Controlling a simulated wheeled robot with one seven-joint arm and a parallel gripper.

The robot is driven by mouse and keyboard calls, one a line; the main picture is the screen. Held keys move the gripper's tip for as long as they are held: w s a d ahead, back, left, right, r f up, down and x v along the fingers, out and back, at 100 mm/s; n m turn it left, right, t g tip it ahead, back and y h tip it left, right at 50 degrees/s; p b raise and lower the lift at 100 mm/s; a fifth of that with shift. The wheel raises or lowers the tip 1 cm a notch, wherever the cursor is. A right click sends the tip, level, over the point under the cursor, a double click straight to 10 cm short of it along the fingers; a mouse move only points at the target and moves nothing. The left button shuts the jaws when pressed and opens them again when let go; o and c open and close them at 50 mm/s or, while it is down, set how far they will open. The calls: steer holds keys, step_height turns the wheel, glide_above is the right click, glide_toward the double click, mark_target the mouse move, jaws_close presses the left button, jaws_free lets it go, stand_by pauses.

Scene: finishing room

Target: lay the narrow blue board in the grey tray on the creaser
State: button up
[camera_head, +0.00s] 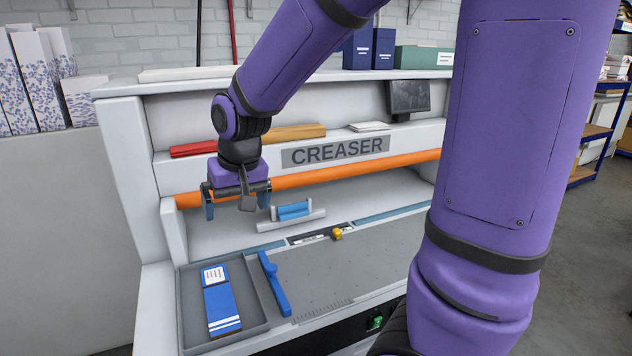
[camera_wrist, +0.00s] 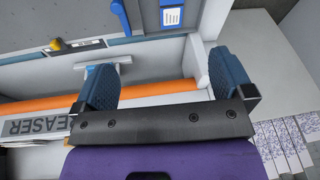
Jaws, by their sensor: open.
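A narrow blue board (camera_head: 221,306) with a white label and white stripes at its near end lies flat in the grey tray (camera_head: 254,331) at the left of the creaser (camera_head: 343,278). The tray's walls stand clear around it. In the wrist view the board's labelled end (camera_wrist: 172,14) shows at the top edge, cut off by the frame. My gripper (camera_head: 228,206) is open and empty. It hangs above and behind the tray, in front of the orange bar, apart from the board. In the wrist view its two blue fingers (camera_wrist: 164,78) stand wide apart with nothing between them.
A blue-handled tool (camera_head: 273,284) lies along the tray's right side. A blue roll sits in a grey holder (camera_head: 292,220) right of my gripper. The orange bar (camera_head: 335,170) spans the machine. A yellow knob (camera_head: 337,234) stands on the bed, whose front is clear.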

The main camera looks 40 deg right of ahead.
steer(key=s+d+r+n+t, duration=0.1)
steer(key=s+r, duration=0.3)
steer(key=s, duration=0.5)
steer(key=s+d+r+n+t, duration=0.1)
steer(key=s+d+r, duration=0.1)
steer(key=s+r, duration=0.3)
steer(key=s, duration=0.4)
steer(key=shift+s+d+r, duration=0.2)
steer(key=shift+s+r, duration=0.1)
steer(key=shift+s, duration=0.1)
